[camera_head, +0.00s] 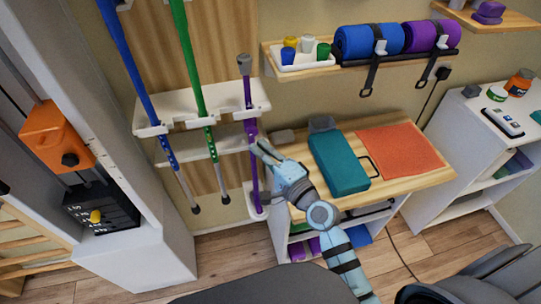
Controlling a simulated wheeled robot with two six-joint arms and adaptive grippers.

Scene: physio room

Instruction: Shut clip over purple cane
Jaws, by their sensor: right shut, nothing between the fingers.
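The purple cane (253,170) stands upright at the right end of the white wall rack (222,100), with its grey top above the rack. A small white clip (247,115) is at the rack's front edge by the cane; it is too small to tell whether it is open or shut. My right gripper (260,148) is shut and empty. Its tips are just right of the cane's shaft, below the clip; I cannot tell whether they touch it. My left gripper is not in view.
A blue cane (133,68) and a green cane (188,62) hang left in the same rack. A wooden-topped cabinet (400,186) with a teal block (338,162) and orange cloth (400,150) stands right. A wall shelf (300,72) with rolled mats is above it.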

